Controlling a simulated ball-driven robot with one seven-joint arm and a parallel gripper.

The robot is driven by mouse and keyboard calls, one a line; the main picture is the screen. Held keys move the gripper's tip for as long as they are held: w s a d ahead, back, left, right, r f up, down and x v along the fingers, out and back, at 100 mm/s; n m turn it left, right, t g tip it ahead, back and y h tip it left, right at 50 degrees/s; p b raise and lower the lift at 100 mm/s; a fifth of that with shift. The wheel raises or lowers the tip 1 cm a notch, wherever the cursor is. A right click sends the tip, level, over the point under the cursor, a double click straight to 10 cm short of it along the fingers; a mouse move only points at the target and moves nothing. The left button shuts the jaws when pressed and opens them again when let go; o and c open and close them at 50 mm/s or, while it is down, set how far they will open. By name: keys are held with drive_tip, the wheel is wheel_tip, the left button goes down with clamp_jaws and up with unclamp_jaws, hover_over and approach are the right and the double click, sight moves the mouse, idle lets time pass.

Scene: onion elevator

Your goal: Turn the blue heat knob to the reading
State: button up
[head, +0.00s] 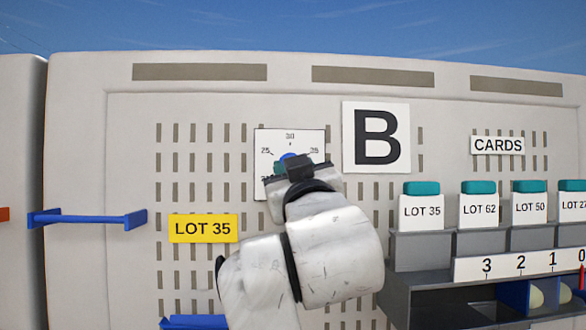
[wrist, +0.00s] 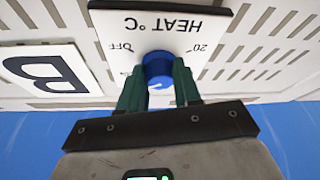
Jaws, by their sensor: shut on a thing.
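The blue heat knob (wrist: 158,66) sits on a white dial plate (wrist: 112,24) on the wall. The plate shows upside down in the wrist view, with "HEAT °C", "OFF" and "20" readable. My gripper (wrist: 159,84) is shut on the knob, a green finger on either side. A small white mark shows on the knob's near edge. In the head view the plate (head: 313,140) shows 25, 30 and 35; its lower part is behind my gripper (head: 287,168). Only a sliver of the knob (head: 287,156) shows there, so its setting cannot be read.
A yellow "LOT 35" sign (head: 203,228) hangs left of my arm. A "B" sign (head: 376,137) is right of the dial. Further right, a grey rack (head: 431,246) holds cards with teal tops, including a LOT 35 card (head: 421,211). A blue bar (head: 87,217) juts out at left.

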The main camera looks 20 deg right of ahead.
drive_tip(key=o, duration=1.1)
drive_tip(key=shift+c, duration=0.2)
drive_tip(key=b+v, duration=0.3)
drive_tip(key=v, duration=0.7)
drive_tip(key=shift+s, duration=0.35)
drive_tip(key=shift+a+f, duration=0.15)
